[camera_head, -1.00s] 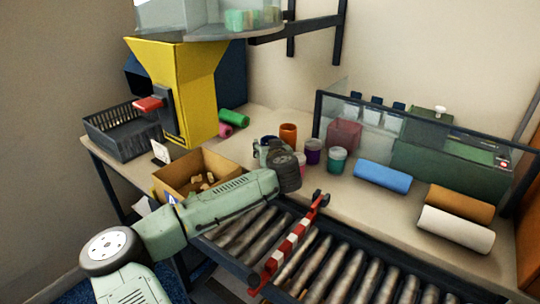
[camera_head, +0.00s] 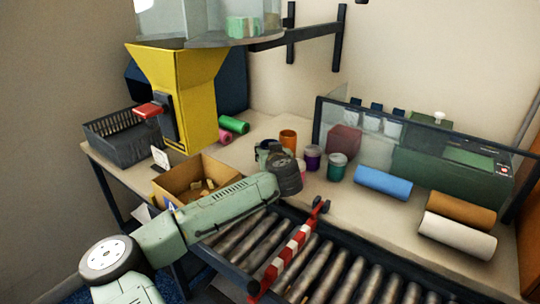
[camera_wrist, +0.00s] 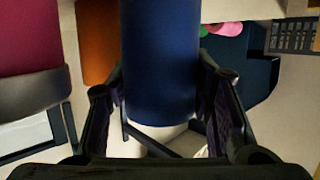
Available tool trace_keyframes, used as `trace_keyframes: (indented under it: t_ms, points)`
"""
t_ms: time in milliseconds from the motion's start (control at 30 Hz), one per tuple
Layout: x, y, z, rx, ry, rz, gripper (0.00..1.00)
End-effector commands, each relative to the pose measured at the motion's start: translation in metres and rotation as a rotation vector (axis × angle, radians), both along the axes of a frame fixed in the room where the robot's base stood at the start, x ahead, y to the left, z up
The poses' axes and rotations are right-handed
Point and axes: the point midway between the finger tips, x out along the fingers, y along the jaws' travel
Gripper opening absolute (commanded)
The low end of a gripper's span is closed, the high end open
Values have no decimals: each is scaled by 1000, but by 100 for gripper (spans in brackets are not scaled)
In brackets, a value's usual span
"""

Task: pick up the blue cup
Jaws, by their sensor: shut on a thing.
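The blue cup (camera_wrist: 160,60) stands large and dark blue in the middle of the wrist view, with a pale band at its near end. My gripper (camera_wrist: 163,85) has one finger on each side of it and is shut on it. In the head view my gripper (camera_head: 268,156) is at the row of cups on the table, and its wrist hides most of the blue cup. I cannot tell whether the cup's base touches the table.
An orange cup (camera_head: 288,139), a purple cup (camera_head: 312,157) and a teal cup (camera_head: 337,166) stand close by. A cardboard box (camera_head: 187,181) is left of my wrist. The roller conveyor (camera_head: 335,272) and a red-white barrier (camera_head: 290,258) lie in front.

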Motion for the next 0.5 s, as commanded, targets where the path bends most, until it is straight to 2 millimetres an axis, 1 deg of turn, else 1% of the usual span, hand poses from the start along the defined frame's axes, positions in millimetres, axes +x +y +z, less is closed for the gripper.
trace_keyframes:
  t_ms: [333,500]
  points:
    - [0,0,26,-2,1,0,20]
    - [-21,1,26,-3,1,-2,20]
